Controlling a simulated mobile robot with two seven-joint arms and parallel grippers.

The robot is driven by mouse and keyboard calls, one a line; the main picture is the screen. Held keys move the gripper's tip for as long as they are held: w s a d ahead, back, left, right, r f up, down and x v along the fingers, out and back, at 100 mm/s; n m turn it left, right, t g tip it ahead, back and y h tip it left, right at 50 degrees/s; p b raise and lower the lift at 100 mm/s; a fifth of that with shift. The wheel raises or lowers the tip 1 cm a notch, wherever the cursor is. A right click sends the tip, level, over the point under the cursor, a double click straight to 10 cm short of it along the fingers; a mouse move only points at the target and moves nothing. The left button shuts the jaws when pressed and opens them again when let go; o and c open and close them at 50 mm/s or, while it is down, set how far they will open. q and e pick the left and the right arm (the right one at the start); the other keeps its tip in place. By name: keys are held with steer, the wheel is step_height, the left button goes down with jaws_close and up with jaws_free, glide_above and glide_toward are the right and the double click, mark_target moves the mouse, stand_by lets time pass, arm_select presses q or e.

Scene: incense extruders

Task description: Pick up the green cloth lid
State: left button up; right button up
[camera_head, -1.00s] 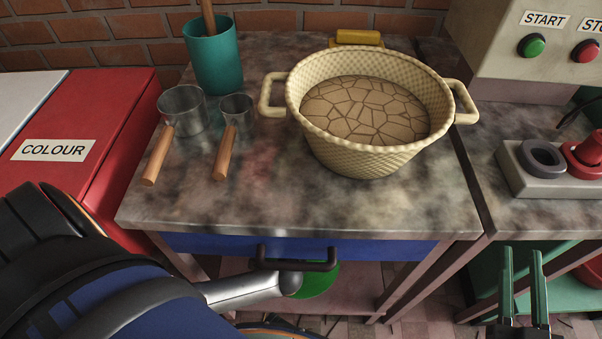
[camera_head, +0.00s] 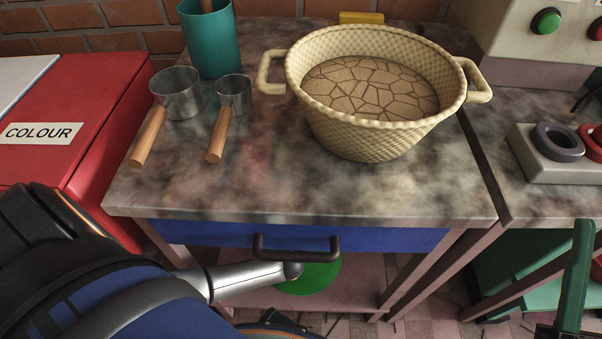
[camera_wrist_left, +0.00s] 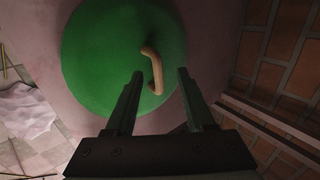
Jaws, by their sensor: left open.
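The round green cloth lid (camera_wrist_left: 95,65) with a tan loop handle (camera_wrist_left: 153,65) fills much of the left wrist view. In the head view, part of the green lid (camera_head: 310,278) shows under the table, below the drawer handle. My left gripper (camera_wrist_left: 160,72) is open, with its fingertips on either side of the loop handle's lower part in the picture; I cannot tell how far above it they are. In the head view my left arm reaches under the table and its fingers are hidden. One finger of my right gripper (camera_head: 578,275) shows at the bottom right.
The marbled table top (camera_head: 270,185) carries a woven basket (camera_head: 370,135), two metal scoops with wooden handles and a teal cup (camera_head: 210,45). A blue drawer (camera_head: 390,238) with a dark handle (camera_head: 297,250) hangs above my left arm. A lower shelf (camera_head: 355,285) lies beneath.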

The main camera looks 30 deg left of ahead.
arm_select(q)
steer(key=b+x, duration=0.1)
steer(key=x, duration=0.1)
steer(key=b+x, duration=0.1)
steer(key=x, duration=0.1)
steer(key=shift+d+f, duration=0.2)
steer(key=shift+f, duration=0.1)
arm_select(e)
step_height(320, 180, down, 3)
steer(key=shift+w+a+f+m, duration=0.1)
steer(key=shift+f+m, duration=0.05)
steer(key=shift+m, duration=0.15)
arm_select(q)
jaws_close()
steer(key=shift+s, duration=0.1)
stand_by(0.6)
